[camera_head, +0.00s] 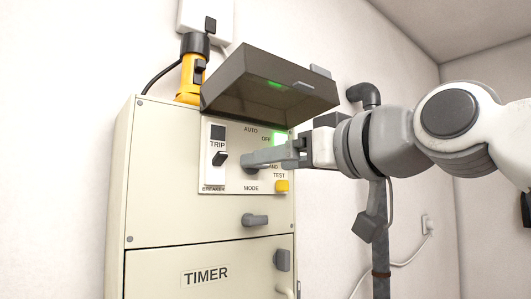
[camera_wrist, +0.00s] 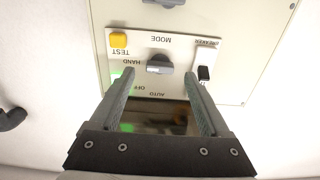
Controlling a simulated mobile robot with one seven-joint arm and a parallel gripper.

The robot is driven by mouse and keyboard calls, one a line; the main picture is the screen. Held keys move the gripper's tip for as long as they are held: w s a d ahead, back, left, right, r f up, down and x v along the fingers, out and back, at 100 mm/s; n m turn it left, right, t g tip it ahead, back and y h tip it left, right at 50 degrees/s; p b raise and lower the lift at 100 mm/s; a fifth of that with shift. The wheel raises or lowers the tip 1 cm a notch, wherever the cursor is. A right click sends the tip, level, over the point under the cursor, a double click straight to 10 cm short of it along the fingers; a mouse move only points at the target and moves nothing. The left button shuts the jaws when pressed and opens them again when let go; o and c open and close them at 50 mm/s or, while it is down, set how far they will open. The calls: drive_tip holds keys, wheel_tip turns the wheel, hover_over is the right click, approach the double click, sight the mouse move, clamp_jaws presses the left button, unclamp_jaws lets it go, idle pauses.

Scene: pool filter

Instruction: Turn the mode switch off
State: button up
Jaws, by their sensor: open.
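In the head view my gripper (camera_head: 246,159) reaches in from the right and hides much of the knob and part of the HAND label. Which label the knob points to is unclear. A green light (camera_head: 280,138) glows beside OFF.
A raised dark cover (camera_head: 270,84) hangs over the panel, just above my gripper. The black breaker lever (camera_head: 220,158) is left of the knob, and the yellow TEST button (camera_head: 282,186) is lower right. A grey latch (camera_head: 255,219) sits below the panel. A pipe (camera_head: 379,240) stands right of the cabinet.

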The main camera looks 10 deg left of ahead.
drive_tip(key=shift+x, duration=1.4)
drive_tip(key=shift+c, duration=0.3)
clamp_jaws()
